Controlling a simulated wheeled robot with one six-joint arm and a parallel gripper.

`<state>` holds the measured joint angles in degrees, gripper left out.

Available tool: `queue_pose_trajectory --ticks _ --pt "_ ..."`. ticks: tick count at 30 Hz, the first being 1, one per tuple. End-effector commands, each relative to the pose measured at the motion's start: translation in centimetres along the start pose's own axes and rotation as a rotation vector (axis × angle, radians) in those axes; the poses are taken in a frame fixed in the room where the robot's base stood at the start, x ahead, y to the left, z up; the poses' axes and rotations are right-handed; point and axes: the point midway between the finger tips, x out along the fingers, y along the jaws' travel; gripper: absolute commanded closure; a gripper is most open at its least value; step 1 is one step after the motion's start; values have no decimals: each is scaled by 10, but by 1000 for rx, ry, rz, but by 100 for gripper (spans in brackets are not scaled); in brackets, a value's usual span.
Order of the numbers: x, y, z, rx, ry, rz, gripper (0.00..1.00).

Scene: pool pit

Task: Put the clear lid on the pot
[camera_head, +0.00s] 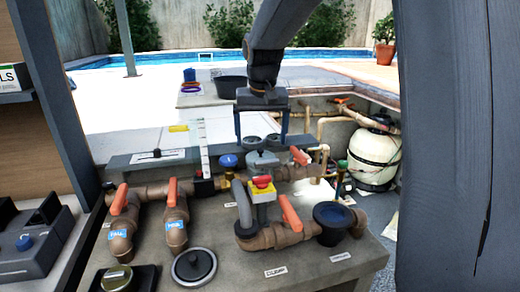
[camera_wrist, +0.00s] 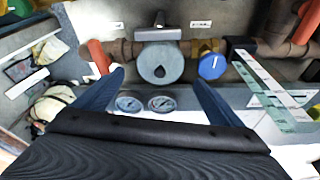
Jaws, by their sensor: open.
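The pot (camera_head: 334,214) is a dark blue, round, wide-mouthed fitting on the brown pipe, to the right. No lid shows on it. My gripper (camera_head: 261,138) is open and empty, pointing down above the back part of the pipework, behind both lid and pot. Its two blue fingers also show in the wrist view (camera_wrist: 158,78), where I cannot make out lid or pot.
Brown pipes with orange handles (camera_head: 291,213) and a red-topped upright post (camera_head: 262,183) stand between lid and pot. A white tank (camera_head: 374,157) stands at right. A grey box (camera_head: 35,240) is at left.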

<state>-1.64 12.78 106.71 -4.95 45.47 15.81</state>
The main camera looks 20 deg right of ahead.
Motion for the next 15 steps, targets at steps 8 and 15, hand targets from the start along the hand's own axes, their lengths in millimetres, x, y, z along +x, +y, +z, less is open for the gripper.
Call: queue_pose_trajectory --ticks 8,15 --pt "-54 -1 0 0 3 -1 10" --pt "-75 0 0 0 0 0 10"
